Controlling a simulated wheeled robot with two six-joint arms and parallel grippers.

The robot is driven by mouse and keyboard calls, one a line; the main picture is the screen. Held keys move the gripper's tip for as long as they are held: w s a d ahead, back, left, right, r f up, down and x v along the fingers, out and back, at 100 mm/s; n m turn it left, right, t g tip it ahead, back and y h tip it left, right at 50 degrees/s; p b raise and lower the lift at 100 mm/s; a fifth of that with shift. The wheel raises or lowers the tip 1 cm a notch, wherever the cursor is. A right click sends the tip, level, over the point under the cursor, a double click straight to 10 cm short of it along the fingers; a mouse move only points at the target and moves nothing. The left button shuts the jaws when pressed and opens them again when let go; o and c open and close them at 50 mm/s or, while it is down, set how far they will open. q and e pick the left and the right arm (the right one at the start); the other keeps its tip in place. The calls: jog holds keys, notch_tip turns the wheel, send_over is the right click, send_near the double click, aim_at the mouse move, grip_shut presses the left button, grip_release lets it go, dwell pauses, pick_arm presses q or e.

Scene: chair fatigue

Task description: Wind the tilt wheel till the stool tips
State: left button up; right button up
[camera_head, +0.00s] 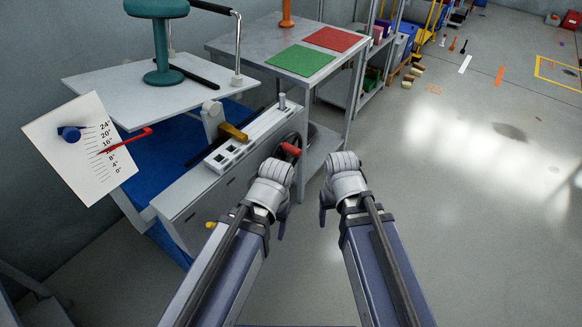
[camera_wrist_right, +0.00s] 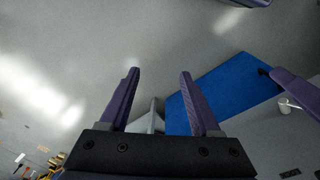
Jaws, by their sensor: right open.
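The teal stool (camera_head: 163,42) stands upright on a pale tilt platform (camera_head: 118,83). A dark tilt wheel (camera_head: 297,138) with a red handle (camera_head: 289,149) is on the bench's right end. A white scale board (camera_head: 84,158) has a red pointer (camera_head: 125,141) lying across its middle marks, between 16 and 8. My left gripper (camera_head: 279,190) is just in front of the wheel, below the red handle; contact and jaw opening cannot be told. My right gripper (camera_head: 342,184) is right of the wheel, apart from it. In the right wrist view its fingers (camera_wrist_right: 160,74) are spread and empty.
A grey table (camera_head: 262,34) with green (camera_head: 301,60) and red (camera_head: 334,39) mats stands behind the wheel. Blue fabric (camera_head: 160,165) shows under the platform. Open floor (camera_head: 470,190) lies to the right.

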notch_tip(320, 180, down, 13)
jog(key=w+d+y+b, duration=0.2)
jog(key=w+b, duration=0.1)
jog(key=b, duration=0.7)
jog(key=n+t+y+b, duration=0.6)
jog(key=n+t+y, duration=0.35)
jog(key=y, duration=0.35)
send_near(283, 145)
jog(key=shift+t, duration=0.45)
jog(key=shift+f+x, duration=0.25)
jog(key=shift+x, duration=1)
jog(key=shift+f+x, duration=0.25)
jog(key=shift+x, duration=1.05)
jog(key=shift+f+x, duration=0.2)
jog(key=shift+x, duration=1.05)
jog(key=shift+w+d, duration=0.1)
jog(key=shift+w, duration=0.1)
